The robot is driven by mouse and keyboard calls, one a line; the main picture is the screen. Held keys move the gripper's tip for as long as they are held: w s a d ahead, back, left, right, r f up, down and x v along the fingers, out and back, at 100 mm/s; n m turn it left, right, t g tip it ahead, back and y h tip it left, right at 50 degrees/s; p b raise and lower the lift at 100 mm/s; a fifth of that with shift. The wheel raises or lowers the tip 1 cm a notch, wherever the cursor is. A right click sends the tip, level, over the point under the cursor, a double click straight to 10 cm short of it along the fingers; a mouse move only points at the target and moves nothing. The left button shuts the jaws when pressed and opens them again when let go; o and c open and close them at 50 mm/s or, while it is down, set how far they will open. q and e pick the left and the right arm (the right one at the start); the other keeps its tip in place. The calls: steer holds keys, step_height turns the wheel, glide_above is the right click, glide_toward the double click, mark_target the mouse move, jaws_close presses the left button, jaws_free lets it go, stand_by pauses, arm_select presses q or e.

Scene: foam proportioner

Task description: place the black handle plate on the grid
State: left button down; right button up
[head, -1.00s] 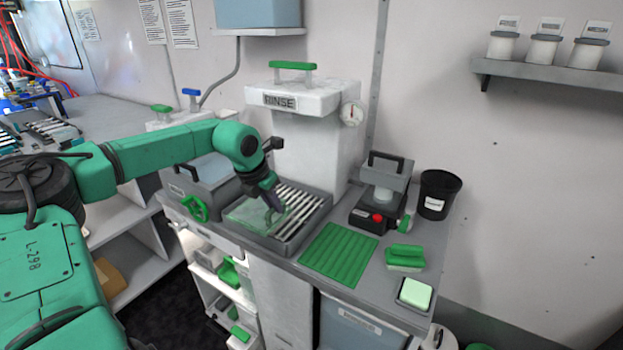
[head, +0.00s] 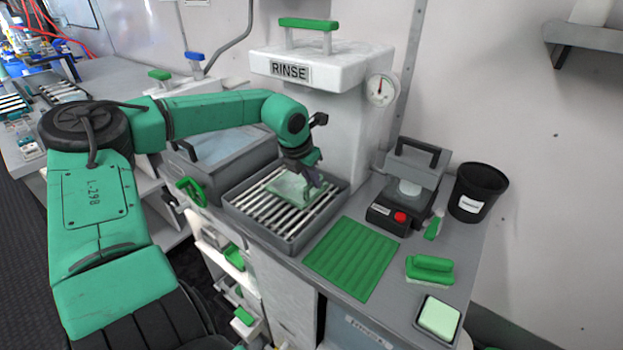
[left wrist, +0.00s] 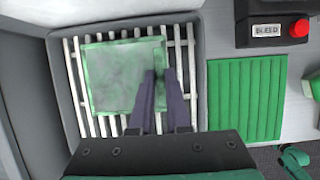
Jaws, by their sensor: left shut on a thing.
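A translucent, pale green square plate (head: 286,186) is in my left gripper (head: 314,182). I see no black handle on it; the part between the fingers is hidden. The grid (head: 262,208) is a row of pale metal bars in a grey tray under the RINSE unit. The plate is over the grid's rear part, and I cannot tell whether it touches the bars. In the left wrist view the plate (left wrist: 112,80) covers much of the grid (left wrist: 190,75), with bars showing around it. The fingers (left wrist: 159,74) are closed at the plate's right side. My right gripper is not in view.
The white RINSE unit (head: 338,110) stands right behind the grid. A ribbed green mat (head: 352,260) lies clear to its right. Beyond are a press with a red button (head: 400,217), a black bin (head: 478,192), a green brush (head: 430,268) and a pale green pad (head: 440,316).

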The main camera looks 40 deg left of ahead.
arm_select(q)
steer(key=shift+w+d+f, duration=0.1)
steer(key=shift+f, duration=0.05)
steer(key=c, duration=0.9)
jaws_free()
